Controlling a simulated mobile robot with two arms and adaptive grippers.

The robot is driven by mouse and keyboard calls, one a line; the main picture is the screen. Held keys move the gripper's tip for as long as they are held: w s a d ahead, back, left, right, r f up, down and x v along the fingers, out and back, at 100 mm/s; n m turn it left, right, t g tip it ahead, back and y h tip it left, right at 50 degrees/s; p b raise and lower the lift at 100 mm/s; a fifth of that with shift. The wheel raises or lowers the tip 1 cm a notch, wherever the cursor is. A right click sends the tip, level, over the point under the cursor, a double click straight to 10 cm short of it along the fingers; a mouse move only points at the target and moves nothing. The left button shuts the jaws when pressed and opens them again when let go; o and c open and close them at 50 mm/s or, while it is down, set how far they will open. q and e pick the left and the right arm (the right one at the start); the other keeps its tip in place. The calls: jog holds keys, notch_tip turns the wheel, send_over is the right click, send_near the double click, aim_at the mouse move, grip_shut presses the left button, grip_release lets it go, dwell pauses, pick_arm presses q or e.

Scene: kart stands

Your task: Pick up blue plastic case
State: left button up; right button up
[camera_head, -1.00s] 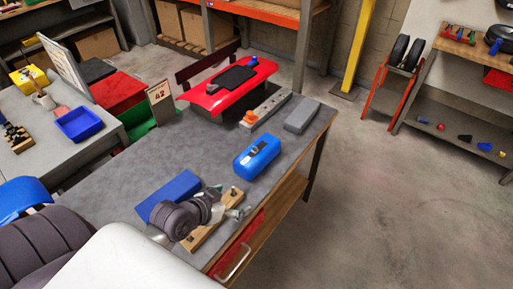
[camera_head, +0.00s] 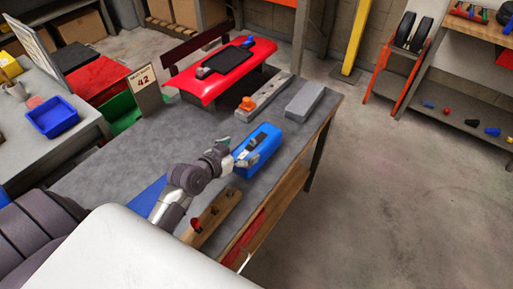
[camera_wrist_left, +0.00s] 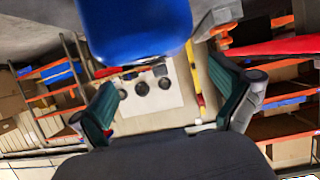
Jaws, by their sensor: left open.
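The blue plastic case (camera_head: 263,146), with a dark handle on top, lies on the grey workbench (camera_head: 130,150) near its right edge. My left gripper (camera_head: 238,154) is open at the near left end of the case; the head view does not show whether they touch. In the left wrist view the case (camera_wrist_left: 135,28) fills the top middle, beyond the two spread green-padded fingers of my left gripper (camera_wrist_left: 162,82). Nothing is between the fingers. My right gripper is not in view.
A wooden block (camera_head: 217,212) lies by my left arm, and a blue block (camera_head: 147,197) is partly hidden behind it. A grey block (camera_head: 305,101) and a grey bar with an orange knob (camera_head: 265,92) lie beyond the case. Open floor (camera_head: 400,200) is to the right.

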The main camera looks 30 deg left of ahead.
aim_at(252, 144)
pick_arm(q)
jog(key=shift+w, duration=0.25)
jog(key=p+x, duration=0.1)
jog(key=x, duration=0.3)
jog(key=shift+w+d, duration=0.2)
jog(key=shift+w, duration=0.05)
jog(key=shift+w+f, duration=0.1)
jog(key=shift+w, duration=0.1)
jog(key=shift+c, duration=1.7)
jog(key=c, duration=0.8)
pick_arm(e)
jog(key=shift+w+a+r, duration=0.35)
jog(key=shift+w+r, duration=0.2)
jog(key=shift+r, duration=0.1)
